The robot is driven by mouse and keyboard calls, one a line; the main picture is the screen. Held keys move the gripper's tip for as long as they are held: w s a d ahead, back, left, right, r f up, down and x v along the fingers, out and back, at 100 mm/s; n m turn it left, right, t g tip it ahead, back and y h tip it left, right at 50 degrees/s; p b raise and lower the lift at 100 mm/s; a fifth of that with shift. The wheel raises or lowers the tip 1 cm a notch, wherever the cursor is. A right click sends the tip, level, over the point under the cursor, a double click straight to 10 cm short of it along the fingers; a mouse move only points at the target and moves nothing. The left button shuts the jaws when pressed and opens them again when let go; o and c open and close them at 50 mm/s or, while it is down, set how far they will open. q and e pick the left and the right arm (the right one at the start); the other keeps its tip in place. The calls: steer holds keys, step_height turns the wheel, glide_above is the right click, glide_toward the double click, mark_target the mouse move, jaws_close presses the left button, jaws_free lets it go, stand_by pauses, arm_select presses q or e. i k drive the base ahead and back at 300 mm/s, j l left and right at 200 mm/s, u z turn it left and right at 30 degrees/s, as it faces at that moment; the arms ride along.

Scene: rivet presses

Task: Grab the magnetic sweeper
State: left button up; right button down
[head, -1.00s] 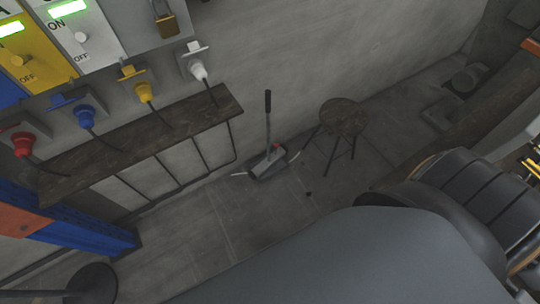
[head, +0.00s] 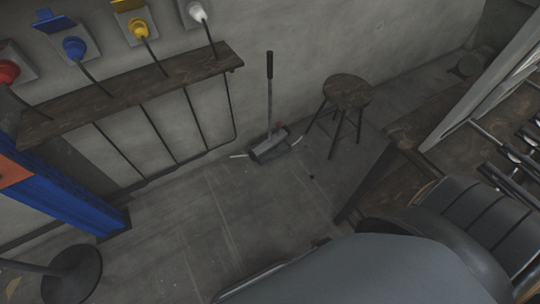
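The magnetic sweeper (head: 269,146) stands on the concrete floor by the wall, near the middle of the head view. It has a wide dark grey head on the floor and a thin upright handle with a black grip (head: 269,65) on top. A small red part shows at the right end of its head. Neither of my grippers shows in the head view, and nothing is seen touching the sweeper.
A wooden stool (head: 347,92) stands just right of the sweeper. A wall shelf (head: 130,92) with a metal frame is to the left. A blue post (head: 65,195) stands at left. A workbench (head: 440,125) is at right. The floor (head: 200,220) before the sweeper is mostly clear.

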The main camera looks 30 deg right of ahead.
mark_target(255, 154)
steer(key=i+j+z, duration=0.75)
steer(key=i+l, duration=0.05)
